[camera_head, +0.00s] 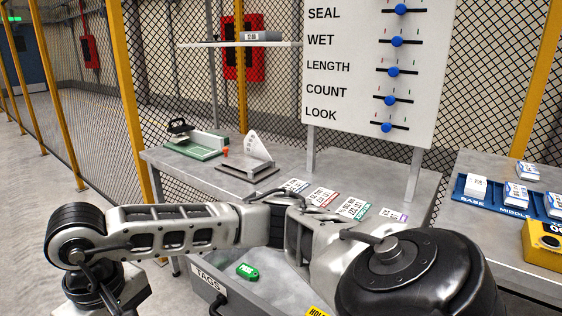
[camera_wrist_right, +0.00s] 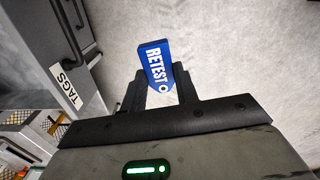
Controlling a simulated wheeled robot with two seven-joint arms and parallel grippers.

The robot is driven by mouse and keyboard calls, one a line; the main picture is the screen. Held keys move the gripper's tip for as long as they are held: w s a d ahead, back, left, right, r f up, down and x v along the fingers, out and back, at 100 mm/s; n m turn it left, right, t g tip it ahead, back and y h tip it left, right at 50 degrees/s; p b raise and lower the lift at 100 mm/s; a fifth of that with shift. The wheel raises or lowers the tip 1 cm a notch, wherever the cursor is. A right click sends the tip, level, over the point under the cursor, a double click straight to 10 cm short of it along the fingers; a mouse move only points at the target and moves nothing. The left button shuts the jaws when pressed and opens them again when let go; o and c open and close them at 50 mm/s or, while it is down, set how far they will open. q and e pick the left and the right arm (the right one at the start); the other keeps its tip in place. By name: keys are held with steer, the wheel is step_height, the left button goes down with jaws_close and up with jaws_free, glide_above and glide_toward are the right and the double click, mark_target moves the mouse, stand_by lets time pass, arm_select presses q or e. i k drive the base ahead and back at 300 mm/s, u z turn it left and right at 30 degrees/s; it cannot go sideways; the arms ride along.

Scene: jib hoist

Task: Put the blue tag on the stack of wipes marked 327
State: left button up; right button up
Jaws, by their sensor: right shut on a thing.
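The blue tag (camera_wrist_right: 153,62), lettered RETEST and with a hole at one end, is in the right wrist view. My right gripper (camera_wrist_right: 161,88) is shut on it, with the lettered part sticking out beyond the fingers. Neither gripper can be made out in the head view. White and blue packs, possibly the wipes, stand at the right, one in the BASE place (camera_head: 476,186) and one in the MIDDLE place (camera_head: 515,194). Flat labelled pieces (camera_head: 322,197) lie on the middle table. I cannot read 327 on anything.
An open drawer marked TAGS (camera_head: 208,280) holds a green tag (camera_head: 248,271) and a yellow HOLD tag (camera_head: 318,311). A yellow box (camera_head: 545,245) is at the right. My arm links cover the table's front.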

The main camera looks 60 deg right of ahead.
mark_target(476, 186)
steer(key=u, duration=0.25)
steer(key=k, duration=1.45)
steer(key=z, duration=0.95)
